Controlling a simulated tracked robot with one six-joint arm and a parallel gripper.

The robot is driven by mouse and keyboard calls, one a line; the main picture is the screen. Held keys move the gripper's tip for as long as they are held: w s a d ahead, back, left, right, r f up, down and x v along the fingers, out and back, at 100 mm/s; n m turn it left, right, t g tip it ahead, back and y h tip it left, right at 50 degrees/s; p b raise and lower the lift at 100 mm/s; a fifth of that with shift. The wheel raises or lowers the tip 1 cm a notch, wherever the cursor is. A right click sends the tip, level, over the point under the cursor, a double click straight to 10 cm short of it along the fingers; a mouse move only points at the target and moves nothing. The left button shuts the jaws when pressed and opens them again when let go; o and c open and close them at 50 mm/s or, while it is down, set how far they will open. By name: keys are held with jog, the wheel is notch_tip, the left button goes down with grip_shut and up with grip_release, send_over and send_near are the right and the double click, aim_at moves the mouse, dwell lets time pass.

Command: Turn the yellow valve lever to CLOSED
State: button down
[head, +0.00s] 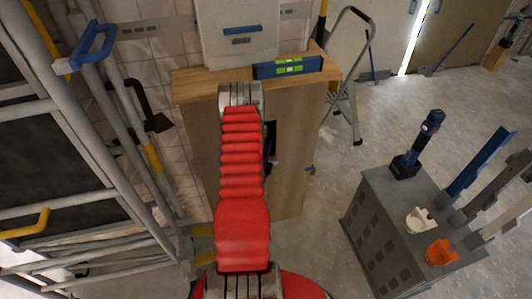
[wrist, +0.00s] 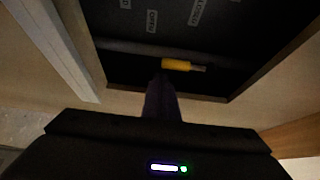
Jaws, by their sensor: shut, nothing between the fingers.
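The yellow valve lever (wrist: 177,65) shows in the wrist view inside a dark recess framed by light wood. It lies nearly level in the picture, on a dull horizontal pipe. Small labels stand on the dark back panel above it; one appears to read OPEN (wrist: 151,21). My gripper (wrist: 160,78) is shut and empty, its dark fingers reaching up into the recess. The fingertips are just below the lever's left end; I cannot tell whether they touch it. In the head view my red arm hides the lever and most of the gripper.
The wooden cabinet (head: 293,190) stands in front of my arm, with a blue-green level (head: 288,67) on top. A stepladder (head: 346,90) is behind it. A grey tool cabinet (head: 376,235) stands at right. Pipes and rails crowd the left. Open floor lies between the cabinets.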

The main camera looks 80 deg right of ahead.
jog(key=shift+d, duration=1.1)
jog(key=shift+w, duration=0.1)
